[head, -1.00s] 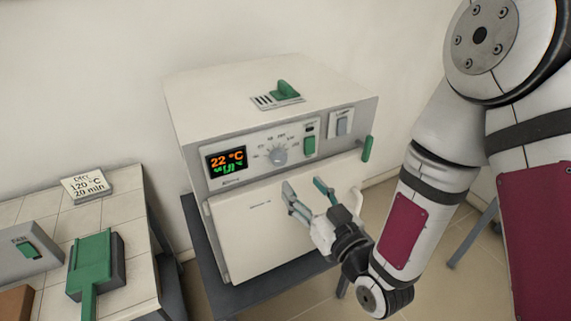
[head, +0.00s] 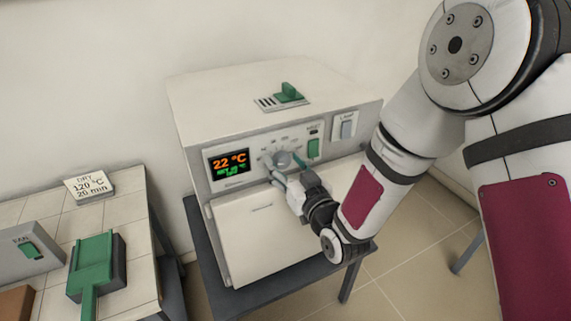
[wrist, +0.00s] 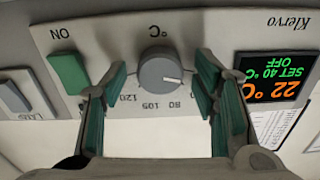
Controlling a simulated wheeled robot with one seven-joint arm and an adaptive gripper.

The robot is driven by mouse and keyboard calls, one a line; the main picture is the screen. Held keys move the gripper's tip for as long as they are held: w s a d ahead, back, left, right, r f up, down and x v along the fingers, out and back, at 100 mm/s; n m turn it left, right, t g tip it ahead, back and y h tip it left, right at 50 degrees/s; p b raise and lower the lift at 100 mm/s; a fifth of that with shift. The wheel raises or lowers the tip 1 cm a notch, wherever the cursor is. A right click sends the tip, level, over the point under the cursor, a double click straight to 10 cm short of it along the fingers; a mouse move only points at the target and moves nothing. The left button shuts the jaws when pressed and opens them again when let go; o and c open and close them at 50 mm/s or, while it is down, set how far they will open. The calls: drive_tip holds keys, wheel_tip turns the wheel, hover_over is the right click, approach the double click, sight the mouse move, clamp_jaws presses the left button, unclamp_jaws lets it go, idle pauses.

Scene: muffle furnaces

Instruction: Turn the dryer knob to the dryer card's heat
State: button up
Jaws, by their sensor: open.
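The dryer is the white box oven (head: 250,205). Its grey knob (head: 282,158) is on the front panel and shows large in the wrist view (wrist: 158,72). My gripper (head: 284,167) is open, with one green-padded finger on each side of the knob; in the wrist view gaps show between pads and knob. The wrist view is upside down; the knob's white mark points right and slightly down there, and 80, 105 and 120 show below the knob. The display (wrist: 275,78) reads 22 °C, SET 40 °C, OFF. The dryer card (head: 90,185) reads DRY, 120 °C, 20 min.
A green ON switch (wrist: 68,72) and a lamp switch (wrist: 14,97) sit beside the knob on the panel. A green vent lever (head: 288,92) is on top. A tiled bench (head: 130,210) at left holds a fan switch box (head: 25,250) and a green-handled item (head: 95,260).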

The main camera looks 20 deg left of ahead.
drive_tip(key=c, duration=1.2)
drive_tip(key=shift+o, duration=0.2)
